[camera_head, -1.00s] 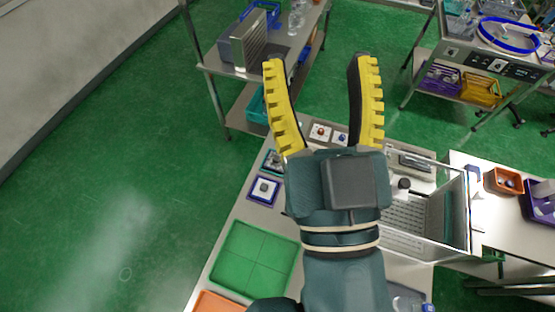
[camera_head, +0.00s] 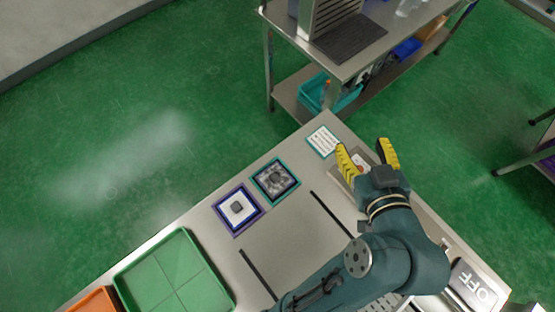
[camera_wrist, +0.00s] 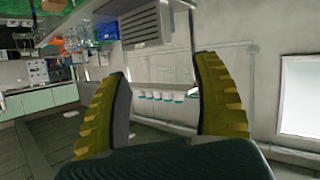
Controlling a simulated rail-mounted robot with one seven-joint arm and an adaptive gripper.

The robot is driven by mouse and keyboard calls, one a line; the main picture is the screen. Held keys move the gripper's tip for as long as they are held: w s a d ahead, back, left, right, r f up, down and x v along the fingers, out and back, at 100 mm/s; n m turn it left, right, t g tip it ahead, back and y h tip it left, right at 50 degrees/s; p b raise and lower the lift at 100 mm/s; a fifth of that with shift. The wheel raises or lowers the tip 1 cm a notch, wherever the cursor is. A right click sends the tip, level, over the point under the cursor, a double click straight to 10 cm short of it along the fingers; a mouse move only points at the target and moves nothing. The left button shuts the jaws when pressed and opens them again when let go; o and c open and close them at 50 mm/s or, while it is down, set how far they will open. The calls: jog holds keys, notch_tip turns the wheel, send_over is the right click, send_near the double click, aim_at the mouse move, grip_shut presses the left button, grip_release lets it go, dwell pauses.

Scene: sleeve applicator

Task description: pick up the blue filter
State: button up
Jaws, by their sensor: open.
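A square piece with a blue-purple frame, a white face and a small grey knob (camera_head: 238,208) lies flat on the table in the head view. It is the bluest square piece there; whether it is the blue filter I cannot tell for sure. My gripper (camera_head: 365,148) is open, with yellow ribbed fingers, to the right of that piece and well apart from it, over the table's far right part. In the wrist view my gripper (camera_wrist: 165,78) shows nothing between its fingertips except distant background. No square piece shows in the wrist view.
A teal-framed dark square (camera_head: 276,181) lies beside the blue-framed one, and a teal-edged white card (camera_head: 322,141) lies nearer the corner. A green tray (camera_head: 176,278) and an orange tray (camera_head: 94,302) stand at lower left. An OFF panel (camera_head: 474,288) is at lower right.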

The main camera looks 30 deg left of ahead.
jog(key=s+a+f+n+g+y+b, duration=0.15)
jog(key=f+b, duration=0.25)
jog(key=f, duration=0.5)
jog(key=s+f+n+g+y+b, duration=0.1)
jog(key=s+f+g+b, duration=0.15)
jog(key=f, duration=0.65)
jog(key=n+g+y+b, duration=0.2)
jog(key=n+y+b, duration=0.1)
jog(key=b, duration=0.3)
send_near(275, 177)
jog(key=b+x, duration=0.2)
jog(key=x, duration=0.3)
jog(key=b+x, duration=0.1)
jog(key=x, duration=0.4)
jog(key=shift+b, duration=0.3)
grip_shut()
